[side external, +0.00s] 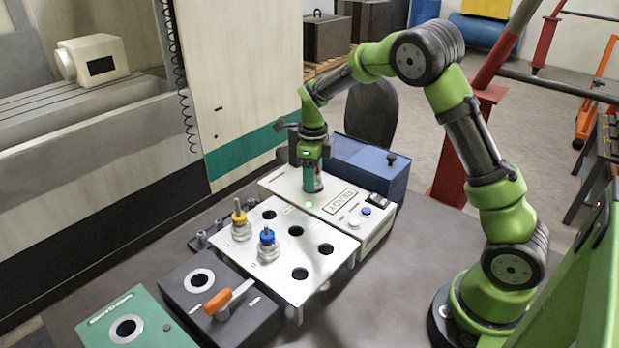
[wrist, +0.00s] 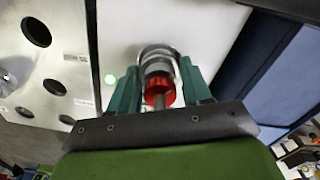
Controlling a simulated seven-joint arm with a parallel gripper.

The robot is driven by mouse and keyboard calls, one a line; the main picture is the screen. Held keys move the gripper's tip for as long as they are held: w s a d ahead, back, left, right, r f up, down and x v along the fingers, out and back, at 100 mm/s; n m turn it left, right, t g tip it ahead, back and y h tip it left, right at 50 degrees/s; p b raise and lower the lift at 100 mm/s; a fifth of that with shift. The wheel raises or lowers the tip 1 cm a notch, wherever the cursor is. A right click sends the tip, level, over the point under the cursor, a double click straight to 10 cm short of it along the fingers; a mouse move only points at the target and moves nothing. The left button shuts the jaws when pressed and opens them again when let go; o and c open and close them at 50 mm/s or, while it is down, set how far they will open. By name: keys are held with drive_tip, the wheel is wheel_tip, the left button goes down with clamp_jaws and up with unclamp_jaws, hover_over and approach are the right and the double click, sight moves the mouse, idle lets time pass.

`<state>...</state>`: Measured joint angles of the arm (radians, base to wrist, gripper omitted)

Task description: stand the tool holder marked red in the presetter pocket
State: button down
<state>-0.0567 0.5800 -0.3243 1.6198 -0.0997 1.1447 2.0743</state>
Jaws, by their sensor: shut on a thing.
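The tool holder marked red (wrist: 159,92) is between the fingers of my gripper (side external: 312,178), which is shut on it. The wrist view shows its red ring, a grey tip toward the camera and metal beyond. In the side view only a sliver of red shows beside the fingers. The presetter (side external: 352,233) is a white box with a READY label and a lit green light. My gripper is low over its far left part. A shiny metal ring shows around the holder's far end in the wrist view. The pocket is largely hidden, and I cannot tell how deep the holder sits.
A white rack plate (side external: 277,277) with several empty holes stands in front of the presetter. It carries a yellow-marked holder (side external: 240,220) and a blue-marked holder (side external: 267,244). A dark block with an orange lever (side external: 218,301) and a green plate (side external: 165,325) lie nearer. A blue box (side external: 368,168) stands behind.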

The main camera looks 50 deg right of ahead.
drive_tip(key=shift+c, duration=2.1)
unclamp_jaws()
wheel_tip(320, 180, up, 17)
